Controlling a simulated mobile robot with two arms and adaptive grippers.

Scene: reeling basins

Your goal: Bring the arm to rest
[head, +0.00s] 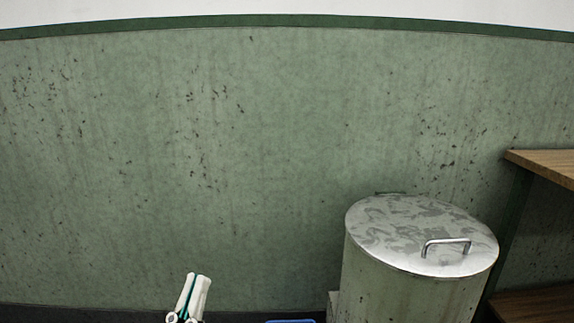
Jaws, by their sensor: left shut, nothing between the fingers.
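My left gripper (198,279) shows at the bottom of the head view, left of the middle. Its pale fingers point up and lie close together, with a thin teal strip along them. It is shut and holds nothing. The rest of the left arm is cut off by the bottom edge. My right gripper is not in view.
A large round bin (398,288) with a flat metal lid (405,229) and a bar handle stands at the lower right. Wooden shelves (545,164) are at the right edge. A blue edge (291,321) shows at the bottom. A stained green wall (200,150) fills the back.

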